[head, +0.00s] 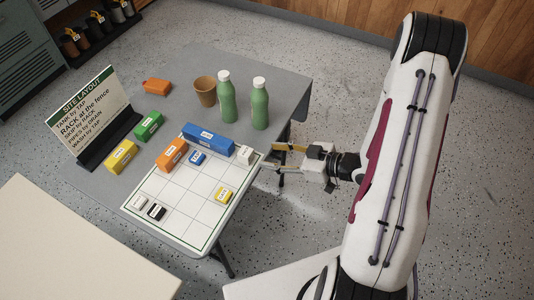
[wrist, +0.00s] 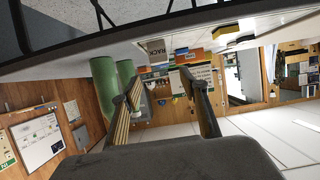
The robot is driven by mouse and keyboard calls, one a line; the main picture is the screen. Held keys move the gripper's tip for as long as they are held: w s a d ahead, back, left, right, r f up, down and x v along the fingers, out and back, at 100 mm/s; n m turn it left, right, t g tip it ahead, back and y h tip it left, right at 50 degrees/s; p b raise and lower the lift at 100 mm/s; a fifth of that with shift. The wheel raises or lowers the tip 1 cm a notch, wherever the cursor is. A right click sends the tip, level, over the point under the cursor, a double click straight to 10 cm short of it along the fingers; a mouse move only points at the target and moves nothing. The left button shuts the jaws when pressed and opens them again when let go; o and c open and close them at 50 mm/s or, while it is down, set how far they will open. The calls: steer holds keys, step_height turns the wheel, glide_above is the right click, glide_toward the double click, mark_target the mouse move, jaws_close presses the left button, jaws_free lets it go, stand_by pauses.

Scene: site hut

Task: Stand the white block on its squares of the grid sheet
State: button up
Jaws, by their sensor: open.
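The white grid sheet (head: 180,200) lies on the grey table. A small white block (head: 245,155) stands at the sheet's back right corner, beside the long blue block. Another small whitish block (head: 138,203) with a label sits at the sheet's front left, next to a black block. My gripper (head: 276,147) is open and empty to the right of the white block at the corner, around the table's right edge. Its two fingers (wrist: 165,88) are spread apart in the wrist view, with nothing between them. The exact gap to the block is hard to judge.
Green bottles (head: 227,98) and a brown cup (head: 204,91) stand behind. A sign (head: 95,110) stands at left. The sheet's middle is bare.

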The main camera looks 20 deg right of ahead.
steer(key=shift+v, duration=1.35)
steer(key=w+d+r+h, duration=0.6)
steer(key=d+r+h, duration=0.1)
steer(key=d, duration=0.1)
step_height(320, 180, up, 11)
steer(key=s+d+m+g+h, duration=0.1)
steer(key=s+d+m+h, duration=0.15)
steer(key=m+h, duration=0.2)
steer(key=s+a+r+m+g, duration=0.1)
steer(key=s+a+r, duration=0.2)
steer(key=s+a, duration=0.2)
steer(key=s+a+r+m+g+y, duration=0.1)
steer(key=s+a, duration=0.4)
steer(key=s, duration=0.5)
steer(key=s+a+r+m+g+y, duration=0.1)
steer(key=s+a+r+m, duration=0.1)
steer(key=s+a+r, duration=0.3)
steer(key=s, duration=0.2)
steer(key=shift+s+r, duration=0.4)
